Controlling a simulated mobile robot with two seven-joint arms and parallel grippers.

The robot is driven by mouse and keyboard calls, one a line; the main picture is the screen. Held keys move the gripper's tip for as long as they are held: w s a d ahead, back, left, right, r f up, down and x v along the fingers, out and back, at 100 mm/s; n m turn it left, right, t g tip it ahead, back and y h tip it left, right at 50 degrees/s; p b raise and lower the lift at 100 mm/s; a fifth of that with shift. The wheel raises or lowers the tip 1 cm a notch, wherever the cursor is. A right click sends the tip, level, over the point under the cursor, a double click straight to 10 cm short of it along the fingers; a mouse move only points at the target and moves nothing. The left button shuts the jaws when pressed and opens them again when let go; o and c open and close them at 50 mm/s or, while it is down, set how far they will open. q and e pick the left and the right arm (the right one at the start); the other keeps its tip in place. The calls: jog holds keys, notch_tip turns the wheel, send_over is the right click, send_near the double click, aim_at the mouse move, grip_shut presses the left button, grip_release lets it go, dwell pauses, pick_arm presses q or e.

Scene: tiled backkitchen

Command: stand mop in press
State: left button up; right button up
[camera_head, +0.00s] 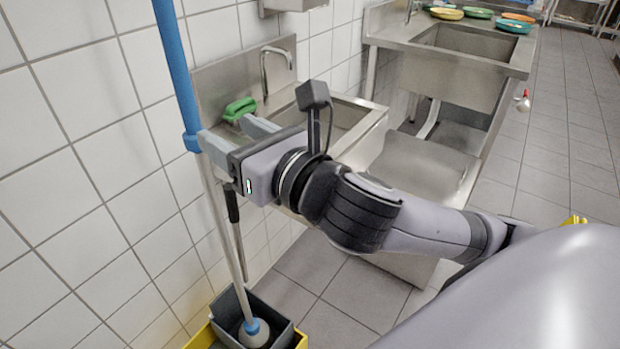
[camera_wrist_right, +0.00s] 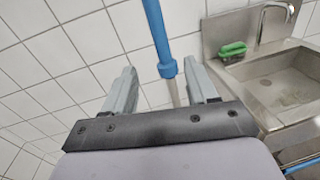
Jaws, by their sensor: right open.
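The mop (camera_head: 180,70) stands nearly upright by the tiled wall. It has a blue upper pole, a blue collar and a pale lower pole. Its blue-and-grey head (camera_head: 254,333) is inside the dark grey press (camera_head: 284,318) at the bottom of the head view. My right gripper (camera_head: 228,134) is open at the height of the collar. In the right wrist view the mop pole (camera_wrist_right: 157,30) shows between the spread fingers (camera_wrist_right: 162,82), nearer the right one. I cannot tell whether a finger touches it. My left gripper is not in view.
The press sits on a yellow bucket (camera_head: 302,340). A small steel sink (camera_head: 345,115) with a green brush (camera_head: 239,108) is on the wall behind my right gripper. A larger sink counter (camera_head: 440,62) holds colored dishes. Tiled floor (camera_head: 345,300) is clear right of the bucket.

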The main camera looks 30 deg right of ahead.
notch_tip(320, 180, down, 23)
jog(key=s+m+g, duration=0.2)
jog(key=m+g, duration=0.2)
jog(key=m, duration=1.6)
jog(key=s+d+f+m+g+h, duration=0.1)
jog(key=s+d+f+m, duration=0.2)
jog(key=s+f+m, duration=0.3)
jog(key=s+d+f+m+g+h, duration=0.1)
jog(key=s+d+f+m, duration=0.2)
jog(key=s+f+m, duration=0.4)
notch_tip(320, 180, down, 4)
jog(key=m, duration=0.2)
jog(key=shift+f+m+g, duration=0.2)
jog(key=shift+m+g, duration=0.2)
notch_tip(320, 180, up, 5)
jog(key=p, duration=0.5)
jog(key=shift+f, duration=0.15)
